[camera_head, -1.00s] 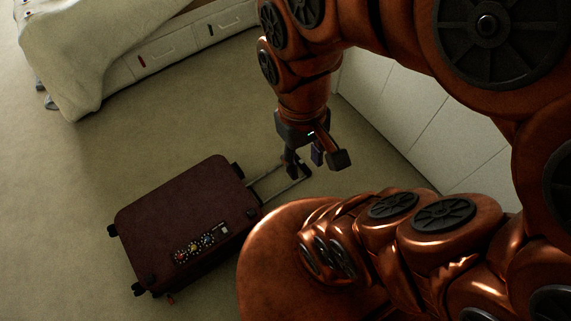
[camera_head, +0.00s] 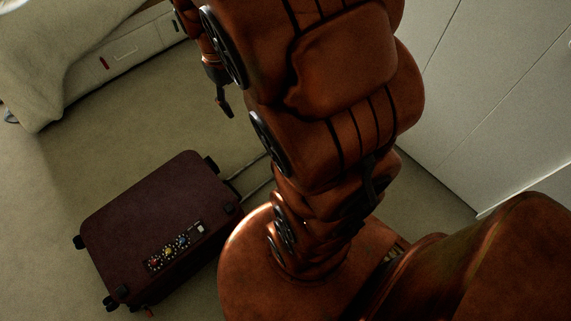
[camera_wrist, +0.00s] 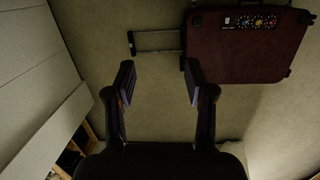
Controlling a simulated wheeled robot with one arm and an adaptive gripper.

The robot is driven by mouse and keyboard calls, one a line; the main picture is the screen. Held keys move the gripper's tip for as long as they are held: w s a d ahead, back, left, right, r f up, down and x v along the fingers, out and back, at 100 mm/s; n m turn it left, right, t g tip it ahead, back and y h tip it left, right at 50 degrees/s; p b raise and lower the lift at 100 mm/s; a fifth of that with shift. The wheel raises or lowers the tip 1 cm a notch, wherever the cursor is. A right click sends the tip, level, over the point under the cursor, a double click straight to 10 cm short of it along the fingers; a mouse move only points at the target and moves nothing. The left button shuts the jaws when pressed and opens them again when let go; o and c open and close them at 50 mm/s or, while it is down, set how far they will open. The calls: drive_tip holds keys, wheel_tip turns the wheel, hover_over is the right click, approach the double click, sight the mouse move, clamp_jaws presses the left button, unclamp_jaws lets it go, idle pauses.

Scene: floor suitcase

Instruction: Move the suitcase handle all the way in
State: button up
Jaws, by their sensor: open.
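The dark red suitcase (camera_head: 155,225) lies flat on the carpet in the head view, with a row of coloured dials on its top. Its handle (camera_head: 250,172) sticks out from the upper right end, and my arm hides the handle's outer end there. The wrist view shows the suitcase (camera_wrist: 245,52) at upper right and the extended handle (camera_wrist: 155,41), with its dark grip bar, pointing left. My gripper (camera_wrist: 158,82) is open and empty, its two fingers apart over bare carpet below the handle in that view. It touches neither handle nor suitcase.
A bed (camera_head: 60,60) with drawers beneath stands at upper left. White panels (camera_head: 480,90) line the right side. The wrist view shows pale panels (camera_wrist: 35,75) and a wooden shelf opening (camera_wrist: 72,150) at left. Carpet is clear between bed and suitcase.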

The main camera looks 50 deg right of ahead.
drive_tip(key=w+d+f+b, duration=0.45)
drive_tip(key=d+f, duration=0.25)
drive_tip(key=f, duration=0.4)
drive_tip(key=w+d+f+b, duration=0.3)
drive_tip(key=d+f+b, duration=0.25)
drive_tip(key=f, duration=0.55)
drive_tip(key=w+d+f+b, duration=0.45)
drive_tip(key=d+f, duration=0.25)
drive_tip(key=f, duration=0.4)
drive_tip(key=shift+t+y, duration=0.3)
drive_tip(key=shift+t, duration=0.3)
drive_tip(key=d+f+b, duration=0.3)
drive_tip(key=f+b, duration=0.1)
drive_tip(key=f, duration=0.8)
drive_tip(key=d+f+b, duration=0.3)
drive_tip(key=f+b, duration=0.2)
drive_tip(key=f, duration=0.8)
drive_tip(key=d+f+b, duration=0.3)
drive_tip(key=f+b, duration=0.2)
drive_tip(key=f, duration=0.8)
drive_tip(key=shift+d, duration=0.35)
drive_tip(key=shift+w+d+f+n+b, duration=0.15)
drive_tip(key=shift+f+n+b, duration=0.25)
drive_tip(key=shift+f, duration=0.35)
wheel_tip(320, 180, down, 7)
drive_tip(key=b, duration=0.3)
drive_tip(key=shift+f+b, duration=0.15)
drive_tip(key=shift+b, duration=0.25)
clamp_jaws()
